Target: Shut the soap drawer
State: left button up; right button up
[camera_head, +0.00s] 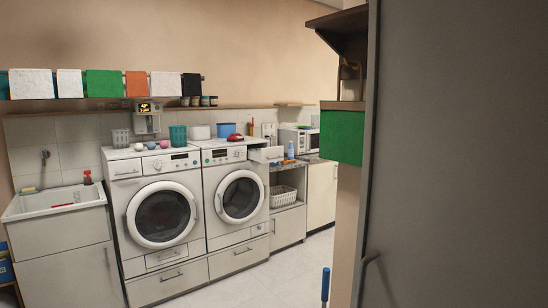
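A white drawer (266,154) with a small handle stands pulled out at the right end of the right washing machine's top, beside the open cabinet. I cannot tell for sure whether it belongs to the machine or to the cabinet, and its inside is hidden. The left washing machine (127,170) has a panel with a handle at its upper left that looks flush. The right washing machine (222,157) has its round door shut. Neither of my grippers is in view.
A large grey door or panel (455,150) fills the right side, close by. A green cloth (342,137) hangs from a shelf there. A sink (55,202) stands at the left. A white basket (283,196) sits in the cabinet. The floor (285,272) before the machines looks clear.

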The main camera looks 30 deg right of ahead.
aim_at(263, 155)
jog(key=i+u, duration=0.25)
jog(key=i, duration=0.5)
jog(key=i+z, duration=0.1)
jog(key=i, duration=0.45)
jog(key=i+j+z, duration=0.15)
jog(key=i, duration=0.4)
jog(key=i+j+z, duration=0.1)
jog(key=i, duration=0.45)
jog(key=i+j+z, duration=0.15)
jog(key=i, duration=0.35)
jog(key=i+l+z, duration=0.1)
jog(key=i+z, duration=0.7)
jog(key=i+j+z, duration=0.1)
jog(key=i+z, duration=0.3)
